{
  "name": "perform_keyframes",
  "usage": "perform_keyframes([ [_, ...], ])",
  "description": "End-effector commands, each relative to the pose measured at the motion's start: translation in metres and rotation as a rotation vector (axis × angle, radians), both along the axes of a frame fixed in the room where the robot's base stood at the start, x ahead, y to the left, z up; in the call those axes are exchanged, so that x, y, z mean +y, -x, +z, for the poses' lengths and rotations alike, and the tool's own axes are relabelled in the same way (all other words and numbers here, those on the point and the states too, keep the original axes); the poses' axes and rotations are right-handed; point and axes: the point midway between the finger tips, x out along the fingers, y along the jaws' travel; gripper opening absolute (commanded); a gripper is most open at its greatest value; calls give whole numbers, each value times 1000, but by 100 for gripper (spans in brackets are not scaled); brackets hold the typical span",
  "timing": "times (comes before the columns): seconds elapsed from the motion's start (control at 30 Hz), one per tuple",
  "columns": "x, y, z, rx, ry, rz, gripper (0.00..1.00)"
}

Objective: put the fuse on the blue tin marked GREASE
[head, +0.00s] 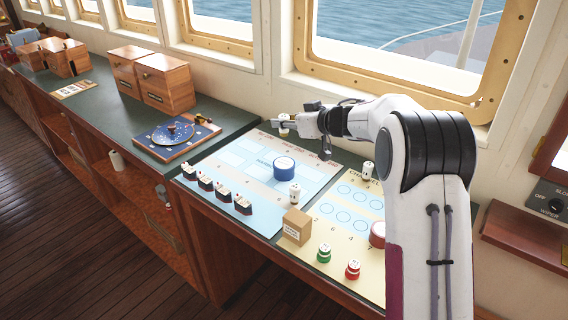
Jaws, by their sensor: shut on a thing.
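The blue tin (284,172) stands upright on a pale blue chart panel on the console, with its pale top clear. Any marking on it is too small to read. My gripper (282,124) is above and behind the tin, near the window sill, pointing left. It is shut on a small white piece with a dark mark, which looks like the fuse (284,118); the fingers partly hide it. The piece is held apart from the tin. Similar white pieces stand in front of the tin (295,193) and at the right (368,171).
A cardboard box (297,226), a green piece (324,253), a red piece (352,270) and a red tin (377,235), partly behind my arm, stand on the console. Several dark ship-like pieces (224,193) line the left front. A blue instrument board (176,137) and wooden boxes (165,84) stand farther left.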

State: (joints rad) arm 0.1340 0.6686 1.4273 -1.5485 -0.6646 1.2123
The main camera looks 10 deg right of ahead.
Motion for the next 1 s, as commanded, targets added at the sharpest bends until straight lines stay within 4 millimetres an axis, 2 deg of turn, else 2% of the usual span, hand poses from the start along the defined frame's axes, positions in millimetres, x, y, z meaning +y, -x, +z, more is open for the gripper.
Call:
perform_keyframes([
  [0.47,0,0,-4,0,-1,-6,0],
  [0.57,0,0,-11,2,-1,-6,0],
  [0.83,0,0,-47,3,0,-6,0],
  [1.0,0,0,-61,0,0,-5,0],
])
